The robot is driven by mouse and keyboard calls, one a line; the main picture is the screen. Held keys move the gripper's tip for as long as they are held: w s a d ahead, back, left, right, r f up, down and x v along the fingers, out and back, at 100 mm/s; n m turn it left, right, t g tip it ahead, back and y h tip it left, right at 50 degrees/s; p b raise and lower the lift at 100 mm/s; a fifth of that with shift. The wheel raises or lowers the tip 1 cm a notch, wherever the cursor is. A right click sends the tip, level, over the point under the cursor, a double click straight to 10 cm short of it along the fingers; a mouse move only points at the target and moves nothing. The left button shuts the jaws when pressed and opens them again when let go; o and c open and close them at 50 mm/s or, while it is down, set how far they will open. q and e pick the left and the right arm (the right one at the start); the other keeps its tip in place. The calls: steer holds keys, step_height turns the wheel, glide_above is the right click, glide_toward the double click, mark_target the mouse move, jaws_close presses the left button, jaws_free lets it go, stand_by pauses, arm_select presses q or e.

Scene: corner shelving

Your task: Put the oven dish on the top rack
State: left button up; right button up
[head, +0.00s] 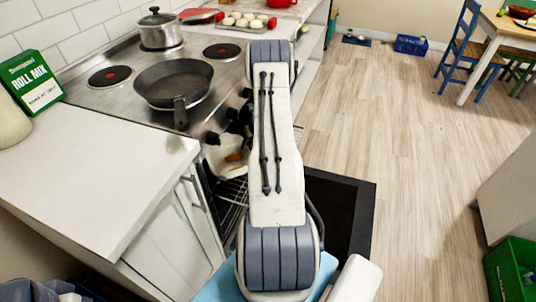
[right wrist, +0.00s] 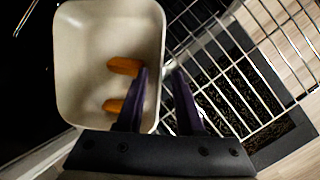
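The oven dish (right wrist: 75,60) is a cream, rounded-square dish holding two orange pieces. In the right wrist view, my right gripper (right wrist: 161,70) has its two dark fingers apart. One finger is over the inside of the dish and the other is outside, with the near wall between them. I cannot tell whether they press on it. In the head view the dish (head: 216,160) shows partly at the oven opening, beside my right arm. A wire rack (right wrist: 255,70) lies beside the dish and also shows below it in the head view (head: 232,192). My left gripper is out of view.
The dark oven door (head: 350,200) hangs open. The stovetop above carries a frying pan (head: 174,84) and a lidded pot (head: 160,30). A white counter (head: 100,165) stands at left. Open wooden floor (head: 390,110) lies to the right, with a green crate (head: 508,272).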

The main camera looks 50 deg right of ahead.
steer(key=s+b, duration=0.1)
steer(key=s, duration=0.3)
steer(key=s+r+b, duration=0.1)
steer(key=s, duration=0.2)
steer(key=s+a+b, duration=0.1)
steer(key=s, duration=0.3)
steer(key=shift+s+r, duration=0.25)
steer(key=shift+s, duration=0.6)
